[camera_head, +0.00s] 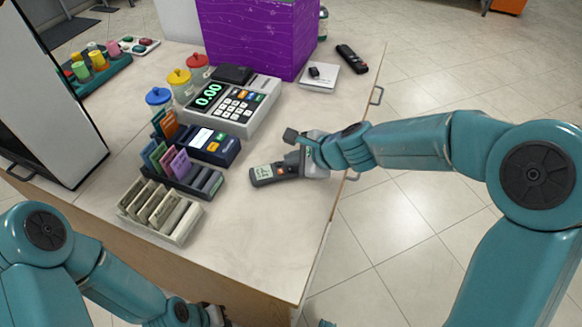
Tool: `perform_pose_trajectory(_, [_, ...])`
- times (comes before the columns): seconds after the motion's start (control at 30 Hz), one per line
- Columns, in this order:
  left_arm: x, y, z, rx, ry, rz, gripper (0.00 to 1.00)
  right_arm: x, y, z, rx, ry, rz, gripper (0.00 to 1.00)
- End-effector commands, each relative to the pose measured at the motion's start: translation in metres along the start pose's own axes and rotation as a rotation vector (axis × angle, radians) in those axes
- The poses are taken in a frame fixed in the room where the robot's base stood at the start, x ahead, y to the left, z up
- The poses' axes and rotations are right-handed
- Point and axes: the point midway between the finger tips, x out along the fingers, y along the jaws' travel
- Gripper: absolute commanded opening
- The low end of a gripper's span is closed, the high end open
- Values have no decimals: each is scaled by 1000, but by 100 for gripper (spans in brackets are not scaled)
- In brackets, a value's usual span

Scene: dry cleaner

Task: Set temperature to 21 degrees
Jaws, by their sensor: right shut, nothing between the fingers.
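A dark grey handheld device (268,173) with a pale display and an orange button lies on the counter, right of the card racks. It looks like a remote control, and its display is too small to read. My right gripper (292,148) is shut and empty at the device's right end, over or against it; I cannot tell whether they touch. The gripper hides part of that end. My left gripper (216,314) is low at the bottom edge, by the counter's front, partly cut off; its jaws are unclear.
A cash register (235,105) showing 0.00, a card terminal (212,145) and card racks (160,212) stand left of the device. A purple box (255,40) and a black handset (351,58) are at the back. The counter's (265,240) front right is clear.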

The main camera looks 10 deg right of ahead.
Motion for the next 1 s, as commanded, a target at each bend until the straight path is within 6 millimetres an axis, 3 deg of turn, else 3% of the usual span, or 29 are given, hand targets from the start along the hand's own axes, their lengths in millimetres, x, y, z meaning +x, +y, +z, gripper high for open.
perform_pose_trajectory(1.0, [8,-3,0,0,0,0,0,6,4,-4,0,0,0,0])
